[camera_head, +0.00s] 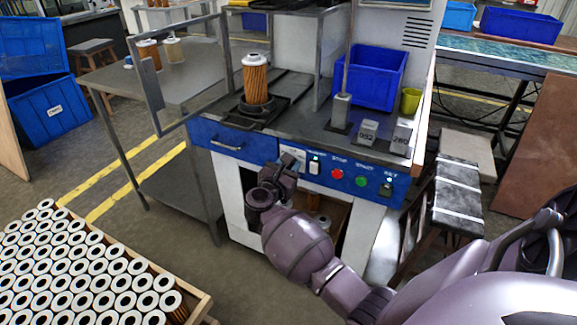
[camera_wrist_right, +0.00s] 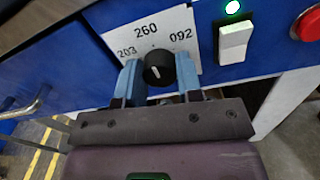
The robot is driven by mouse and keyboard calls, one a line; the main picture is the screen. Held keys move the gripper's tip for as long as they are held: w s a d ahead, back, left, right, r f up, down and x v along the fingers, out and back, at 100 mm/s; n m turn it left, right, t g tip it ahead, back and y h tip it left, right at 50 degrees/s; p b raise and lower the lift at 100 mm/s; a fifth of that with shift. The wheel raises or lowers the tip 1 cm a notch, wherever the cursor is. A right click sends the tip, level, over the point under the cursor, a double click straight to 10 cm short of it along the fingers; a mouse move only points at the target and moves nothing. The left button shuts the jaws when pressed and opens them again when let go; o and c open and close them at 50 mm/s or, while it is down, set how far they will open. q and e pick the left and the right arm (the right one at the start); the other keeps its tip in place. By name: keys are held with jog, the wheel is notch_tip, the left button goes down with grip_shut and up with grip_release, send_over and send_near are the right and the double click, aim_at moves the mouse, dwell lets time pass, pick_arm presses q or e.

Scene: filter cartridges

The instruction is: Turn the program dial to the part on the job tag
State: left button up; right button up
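The program dial (camera_wrist_right: 158,68) is a black knob with a white mark, on a white plate (camera_wrist_right: 148,38) printed 203, 260 and 092. Which number the mark faces is hard to tell. My right gripper (camera_wrist_right: 159,74) has its two blue fingers on either side of the dial, with no clear gap. In the head view my right gripper (camera_head: 290,166) is at the blue front panel and hides most of the dial. Two grey blocks with number labels stand on the bench: one (camera_head: 366,132) seems to read 092, the other (camera_head: 401,139) 260. My left gripper is not in view.
Right of the dial are a white rocker switch (camera_wrist_right: 235,40), a red button (camera_head: 338,174) and a green button (camera_head: 362,181). A filter cartridge (camera_head: 256,80) stands on the bench fixture. A blue bin (camera_head: 372,76) is behind. A cartridge crate (camera_head: 203,303) is at lower left.

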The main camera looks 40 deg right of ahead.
jog(key=shift+c, duration=0.9)
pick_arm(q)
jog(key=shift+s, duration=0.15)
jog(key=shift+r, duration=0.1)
pick_arm(e)
jog(key=shift+r+n, duration=0.1)
jog(key=shift+n, duration=0.2)
pick_arm(q)
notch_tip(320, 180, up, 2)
jog(key=p, duration=0.4)
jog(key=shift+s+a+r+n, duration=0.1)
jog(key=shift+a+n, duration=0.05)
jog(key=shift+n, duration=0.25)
pick_arm(e)
jog(key=n, duration=1.1)
jog(key=shift+n, duration=0.3)
jog(key=o, duration=0.9)
